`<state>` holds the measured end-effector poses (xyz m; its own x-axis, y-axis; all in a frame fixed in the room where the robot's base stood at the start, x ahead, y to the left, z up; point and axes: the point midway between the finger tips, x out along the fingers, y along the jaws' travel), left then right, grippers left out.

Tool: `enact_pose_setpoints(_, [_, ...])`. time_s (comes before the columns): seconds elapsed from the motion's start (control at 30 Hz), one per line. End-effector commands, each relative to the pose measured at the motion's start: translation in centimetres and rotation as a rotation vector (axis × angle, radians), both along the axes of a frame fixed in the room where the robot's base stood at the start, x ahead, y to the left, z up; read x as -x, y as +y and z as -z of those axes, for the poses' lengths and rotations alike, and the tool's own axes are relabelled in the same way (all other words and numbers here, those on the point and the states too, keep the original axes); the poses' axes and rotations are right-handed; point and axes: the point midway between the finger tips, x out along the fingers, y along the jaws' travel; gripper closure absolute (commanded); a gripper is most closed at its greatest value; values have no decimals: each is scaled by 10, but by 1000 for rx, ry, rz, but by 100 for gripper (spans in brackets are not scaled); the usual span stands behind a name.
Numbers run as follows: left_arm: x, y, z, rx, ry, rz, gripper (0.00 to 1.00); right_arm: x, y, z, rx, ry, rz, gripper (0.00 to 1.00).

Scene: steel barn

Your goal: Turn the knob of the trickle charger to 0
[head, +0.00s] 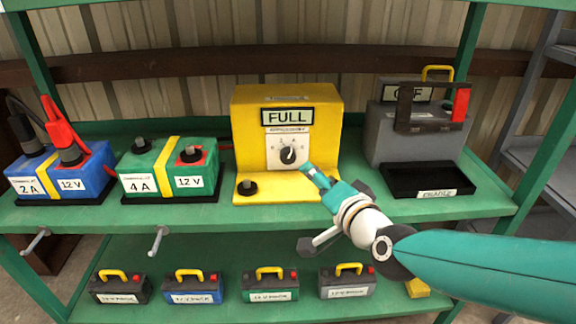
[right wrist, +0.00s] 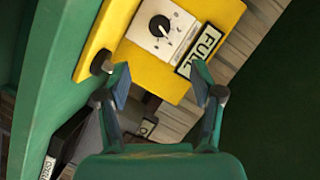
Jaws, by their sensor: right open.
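The yellow trickle charger (head: 245,120) stands mid-shelf with a FULL sign (head: 288,116) on its front. Below the sign, its black knob (head: 288,155) sits on a white dial plate (head: 274,151). The dial marks are too small to read. In the right wrist view the knob (right wrist: 159,26) shows at the top, clear of the fingers. My right gripper (head: 316,174) is in front of the charger, right of and slightly below the knob. In the right wrist view it (right wrist: 162,82) is open and empty, apart from the knob. My left gripper is not in view.
A black terminal (head: 247,187) stands on the charger's base. Green (head: 142,166) and blue (head: 40,168) 12 V batteries stand at left. A grey unit with a black cradle (head: 395,181) is at right. Several small packs, including a green one (head: 270,284), line the lower shelf.

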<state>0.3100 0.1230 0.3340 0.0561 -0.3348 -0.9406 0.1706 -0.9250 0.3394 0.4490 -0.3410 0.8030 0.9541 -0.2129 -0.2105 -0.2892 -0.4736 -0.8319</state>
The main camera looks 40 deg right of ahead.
Motion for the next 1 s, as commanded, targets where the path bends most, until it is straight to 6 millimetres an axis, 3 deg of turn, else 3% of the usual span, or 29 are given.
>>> enact_pose_setpoints(0.6, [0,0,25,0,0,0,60,-119,-26,30,-1,3,1,34])
enact_pose_setpoints(0.8, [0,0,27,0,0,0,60,-137,-31,32,-1,4,0,34])
enact_pose_setpoints(1.0, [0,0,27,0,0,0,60,-142,-32,33,0,2,0,34])
